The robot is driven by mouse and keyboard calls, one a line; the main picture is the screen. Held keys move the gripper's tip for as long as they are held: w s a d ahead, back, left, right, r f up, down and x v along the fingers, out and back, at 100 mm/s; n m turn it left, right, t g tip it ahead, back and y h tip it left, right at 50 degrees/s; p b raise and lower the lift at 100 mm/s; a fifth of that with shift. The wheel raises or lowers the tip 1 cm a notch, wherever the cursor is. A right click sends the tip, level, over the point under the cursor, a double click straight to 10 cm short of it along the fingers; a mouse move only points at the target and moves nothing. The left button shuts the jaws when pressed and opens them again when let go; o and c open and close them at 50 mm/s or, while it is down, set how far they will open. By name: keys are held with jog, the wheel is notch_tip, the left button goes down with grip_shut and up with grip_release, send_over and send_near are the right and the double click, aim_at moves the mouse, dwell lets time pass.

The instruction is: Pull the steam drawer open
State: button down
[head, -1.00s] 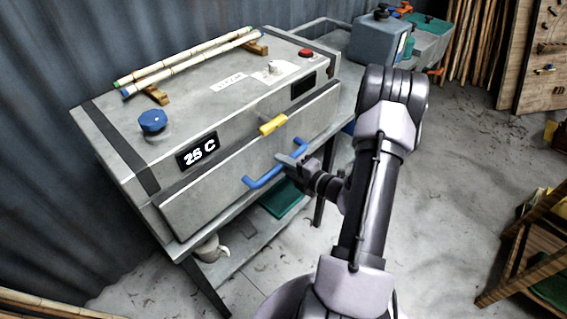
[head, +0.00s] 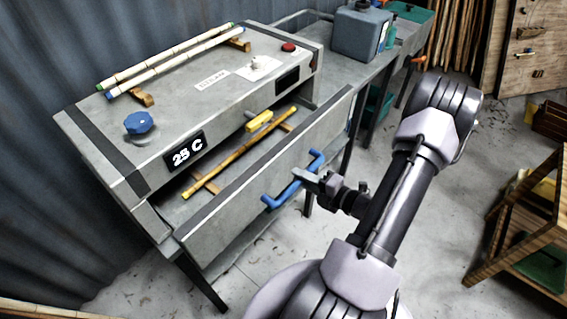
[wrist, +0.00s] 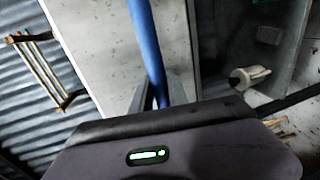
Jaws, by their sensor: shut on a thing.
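The steam drawer (head: 262,185) stands partly open at the front of the grey steam box (head: 190,95). Its blue handle (head: 275,201) runs along the drawer front. My gripper (head: 305,177) is shut on the handle near its middle. In the wrist view the blue handle (wrist: 146,45) passes between the two fingers (wrist: 161,97), in front of the grey drawer front. Inside the drawer a yellow rattan pole (head: 238,155) lies across wooden supports. A yellow latch lever (head: 259,121) sticks out above the drawer opening. The display reads 25 C.
Two pale poles (head: 172,62) rest on wooden blocks on top of the box, with a blue knob (head: 138,123) and a red button (head: 288,47). A blue-grey container (head: 360,33) stands on the bench behind. A wooden rack (head: 525,225) is at the right. Floor in front is clear.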

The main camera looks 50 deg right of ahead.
jog(key=f+p+v, duration=0.1)
jog(key=f+v, duration=0.1)
jog(key=v, duration=0.9)
jog(key=shift+s+p, duration=0.3)
jog(key=shift+s, duration=0.2)
jog(key=shift+d+f, duration=0.1)
jog(key=shift+f, duration=0.05)
jog(key=c, duration=1.3)
grip_release()
jog(key=p+v, duration=0.2)
jog(key=v, duration=1.5)
jog(key=shift+s+d, duration=0.15)
jog(key=shift+s, duration=0.1)
